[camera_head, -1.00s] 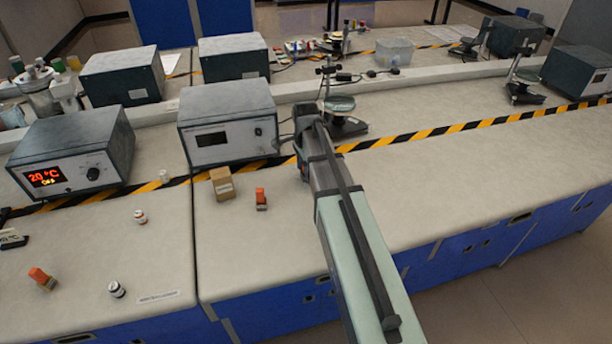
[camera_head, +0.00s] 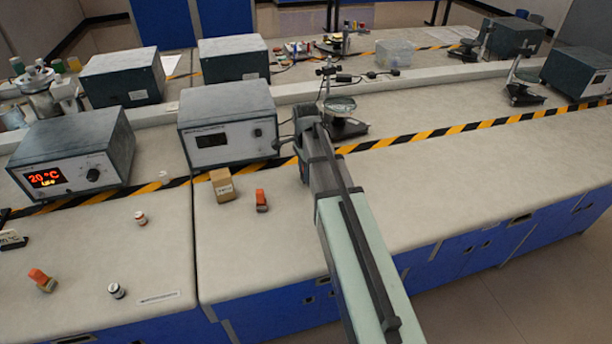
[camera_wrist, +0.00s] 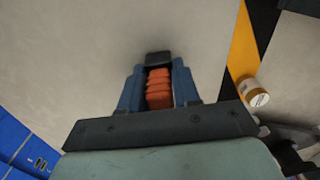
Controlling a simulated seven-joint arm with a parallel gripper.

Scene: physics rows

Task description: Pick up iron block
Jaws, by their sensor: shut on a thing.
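In the wrist view, my gripper (camera_wrist: 157,76) is shut on a block with a dark grey end and an orange ribbed grip (camera_wrist: 158,92). I take this to be the iron block. The orange part sits between the two blue fingers, and the dark end shows just beyond their tips. In the head view my own arm hides the fingers and the held block. I cannot tell how far the block is from the bench top.
An orange-topped block (camera_head: 262,200) and a cardboard box (camera_head: 222,185) stand left of my arm. A grey instrument box (camera_head: 228,125) and a stand (camera_head: 343,120) are behind. The bench right is clear.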

